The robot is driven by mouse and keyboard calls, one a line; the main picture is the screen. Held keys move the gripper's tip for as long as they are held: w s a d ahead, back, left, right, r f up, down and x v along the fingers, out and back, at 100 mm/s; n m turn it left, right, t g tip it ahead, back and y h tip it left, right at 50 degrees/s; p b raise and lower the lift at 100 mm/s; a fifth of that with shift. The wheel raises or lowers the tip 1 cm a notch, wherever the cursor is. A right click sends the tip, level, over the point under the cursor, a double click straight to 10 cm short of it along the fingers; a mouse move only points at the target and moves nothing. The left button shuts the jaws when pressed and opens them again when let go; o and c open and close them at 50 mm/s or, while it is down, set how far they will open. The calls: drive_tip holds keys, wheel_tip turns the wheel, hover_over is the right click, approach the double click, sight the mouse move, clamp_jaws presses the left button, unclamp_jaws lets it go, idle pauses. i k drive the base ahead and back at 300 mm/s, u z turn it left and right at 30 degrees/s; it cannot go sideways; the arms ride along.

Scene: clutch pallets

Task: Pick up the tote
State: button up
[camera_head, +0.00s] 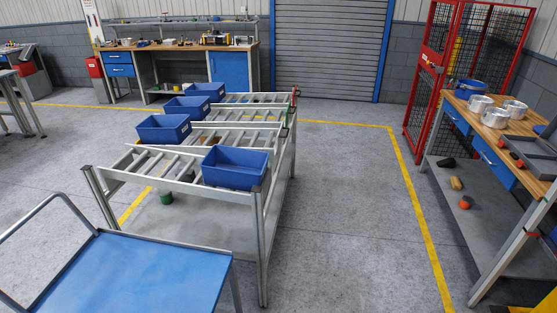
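Several open blue totes stand on a grey metal roller rack (277,180). The nearest tote (236,167) is at the rack's front right, close to the corner post. Another tote (164,128) is farther back on the left, with a small white label on its front. A third tote (187,107) and a smaller-looking one (205,91) are behind it. The inside of the nearest tote looks empty from here. My gripper is not in view, so its state does not show.
A blue-topped cart (130,270) with a grey handle stands at the front left, close to the rack. A workbench (498,140) with metal parts is at the right, beside a red mesh cage (455,70). The floor (350,220) between rack and bench is clear.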

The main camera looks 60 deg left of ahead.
sight(236, 168)
drive_tip(key=i, duration=1.7)
drive_tip(key=u, duration=4.1)
drive_tip(key=i, duration=1.55)
drive_tip(key=z, duration=0.05)
